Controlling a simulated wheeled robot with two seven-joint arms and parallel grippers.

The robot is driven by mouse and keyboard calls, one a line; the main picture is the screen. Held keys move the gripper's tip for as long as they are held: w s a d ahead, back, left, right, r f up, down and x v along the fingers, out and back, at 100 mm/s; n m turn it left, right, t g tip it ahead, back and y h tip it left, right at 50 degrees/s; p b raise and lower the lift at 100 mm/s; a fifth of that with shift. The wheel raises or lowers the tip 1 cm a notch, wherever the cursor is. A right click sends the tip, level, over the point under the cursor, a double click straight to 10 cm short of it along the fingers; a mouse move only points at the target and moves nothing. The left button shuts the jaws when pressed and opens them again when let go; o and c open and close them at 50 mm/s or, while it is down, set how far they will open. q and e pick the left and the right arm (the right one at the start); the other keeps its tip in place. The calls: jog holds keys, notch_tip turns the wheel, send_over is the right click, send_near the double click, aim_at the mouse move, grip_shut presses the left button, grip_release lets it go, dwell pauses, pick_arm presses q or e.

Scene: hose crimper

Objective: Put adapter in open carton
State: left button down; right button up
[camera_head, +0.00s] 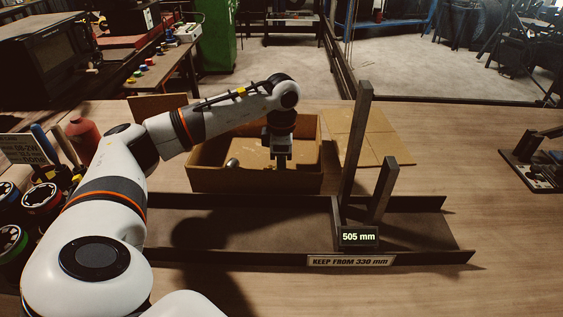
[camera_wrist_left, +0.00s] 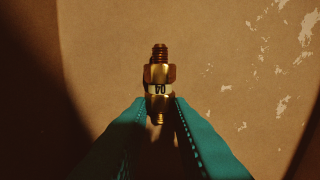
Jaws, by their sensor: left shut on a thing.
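The brass adapter (camera_wrist_left: 160,82) is held between the teal fingertips of my left gripper (camera_wrist_left: 160,112) in the left wrist view. It has a threaded end, a hex body and a white band with dark marks. The open carton (camera_head: 220,180) stands on the table behind the long tray in the head view. My left gripper (camera_head: 281,172) hangs down at the carton's front side. The adapter cannot be made out there. A brown cardboard-like surface (camera_wrist_left: 240,60) fills the wrist view behind the adapter. My right gripper is out of view.
A small metallic piece (camera_head: 232,162) shows inside the carton at left. A long dark tray (camera_head: 230,240) with two uprights and a "505 mm" display (camera_head: 359,236) lies in front. A cardboard sheet (camera_head: 370,135) is right of the carton. Reels (camera_head: 42,197) stand at left.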

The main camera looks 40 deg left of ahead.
pick_arm(q)
jog(key=c, duration=1.3)
grip_release()
jog(key=shift+f, duration=0.1)
notch_tip(320, 180, up, 12)
jog(key=shift+r, duration=0.2)
